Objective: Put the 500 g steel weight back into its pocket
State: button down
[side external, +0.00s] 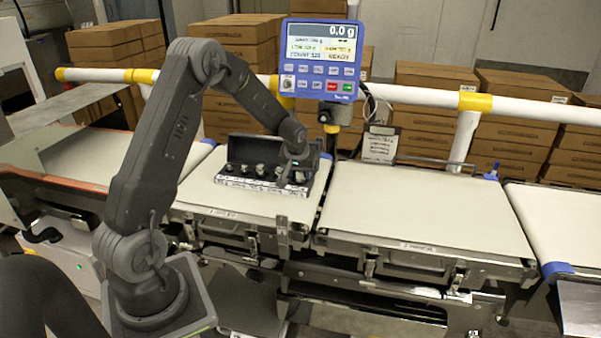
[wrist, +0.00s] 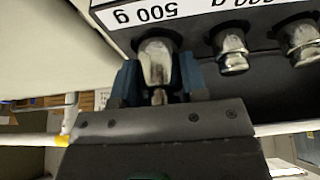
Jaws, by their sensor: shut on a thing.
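The 500 g steel weight (wrist: 155,62) is a shiny knobbed cylinder in the wrist view. My gripper (wrist: 158,82) is shut on its knob, one dark blue-green finger on each side. The weight is at the pocket beside the "500 g" label on the dark weight case (wrist: 200,22); I cannot tell how deep its base sits. In the side view, the open case (side external: 246,152) lies on the left belt, and my gripper (side external: 297,178) is at its right end. The fingers and the held weight are hard to make out there.
Several other steel weights, such as one (wrist: 232,50) beside the held one, stand in the case's row. The blue display (side external: 322,58) reads 0.0 g behind the belts. The middle belt (side external: 420,205) is clear. A white rail (side external: 420,97) and stacked cartons (side external: 435,120) are behind.

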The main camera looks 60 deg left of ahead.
jog(key=shift+f, duration=0.2)
jog(key=shift+f, duration=0.15)
jog(key=c, duration=0.7)
grip_release()
jog(key=shift+o, duration=0.2)
jog(key=v, duration=1.2)
jog(key=s+d+r+m+t+h, duration=0.1)
jog(key=s+d+r+m, duration=0.1)
jog(key=s+d+r, duration=0.3)
jog(key=s+d+r+m, duration=0.2)
jog(key=s+d, duration=0.1)
jog(key=d, duration=0.4)
jog(key=s+d+r+m+t+h, duration=0.1)
jog(key=s+d+r+m, duration=0.15)
jog(key=s+d, duration=0.35)
jog(key=s+d+m+h, duration=0.1)
jog(key=s+d+m, duration=0.1)
jog(key=s+d, duration=0.4)
jog(key=shift+s+d+r, duration=0.25)
jog(key=shift+s+d, duration=0.05)
jog(key=shift+s, duration=0.6)
jog(key=shift+m, duration=0.25)
